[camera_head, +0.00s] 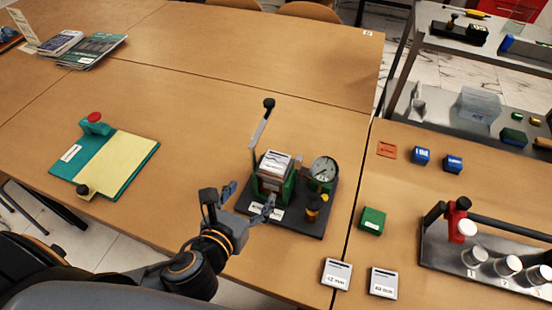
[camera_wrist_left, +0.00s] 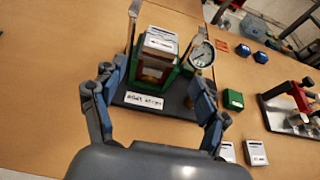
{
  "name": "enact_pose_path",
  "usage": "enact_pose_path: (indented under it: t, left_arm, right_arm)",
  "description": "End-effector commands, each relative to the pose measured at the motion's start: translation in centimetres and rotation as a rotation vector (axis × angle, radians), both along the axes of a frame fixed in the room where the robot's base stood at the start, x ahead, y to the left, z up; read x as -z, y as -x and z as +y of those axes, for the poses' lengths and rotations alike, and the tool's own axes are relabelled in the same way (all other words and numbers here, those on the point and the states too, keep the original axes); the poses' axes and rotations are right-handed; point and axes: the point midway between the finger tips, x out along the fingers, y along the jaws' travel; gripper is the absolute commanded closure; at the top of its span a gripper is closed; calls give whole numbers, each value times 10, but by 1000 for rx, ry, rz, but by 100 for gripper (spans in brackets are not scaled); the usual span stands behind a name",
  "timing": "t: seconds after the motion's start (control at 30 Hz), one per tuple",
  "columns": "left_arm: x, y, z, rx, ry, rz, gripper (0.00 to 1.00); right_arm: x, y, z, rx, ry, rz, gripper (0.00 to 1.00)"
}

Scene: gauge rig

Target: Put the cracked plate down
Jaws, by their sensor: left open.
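My left gripper (camera_head: 249,198) is open just in front of the gauge rig, with nothing between its fingers. It also shows open in the left wrist view (camera_wrist_left: 158,75), its fingers apart on either side of the rig's front. The rig has a dark base (camera_head: 300,220), a green frame with a white-topped block (camera_head: 274,162) in it, an upright lever (camera_head: 262,124) and a round dial (camera_head: 323,169). Two grey-and-white labelled plates (camera_head: 337,273) (camera_head: 383,283) lie on the table to the right. I cannot make out a crack on any plate. My right gripper is not in view.
A teal board with a yellow pad (camera_head: 118,165) lies at the left. A green block (camera_head: 372,220), an orange tag (camera_head: 387,150) and blue blocks (camera_head: 421,156) are on the right. A metal rack with white cylinders (camera_head: 475,257) stands at the far right. The table between board and rig is clear.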

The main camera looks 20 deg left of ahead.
Motion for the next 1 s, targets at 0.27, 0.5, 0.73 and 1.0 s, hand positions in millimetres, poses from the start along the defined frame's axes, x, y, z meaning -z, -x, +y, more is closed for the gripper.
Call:
enact_pose_path:
  t: [0.27, 0.5, 0.73, 1.0]
  left_arm:
    - [19, -51, -2, -4, 2, -2, 26]
    - [29, -73, -3, -2, 3, -1, 26]
    - [38, -98, -7, -4, 5, -1, 26]
    - [50, -121, -8, -2, 5, 1, 26]
  right_arm:
    - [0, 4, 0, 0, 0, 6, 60]
    - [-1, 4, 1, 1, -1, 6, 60]
    - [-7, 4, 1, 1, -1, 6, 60]
    - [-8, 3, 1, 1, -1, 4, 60]
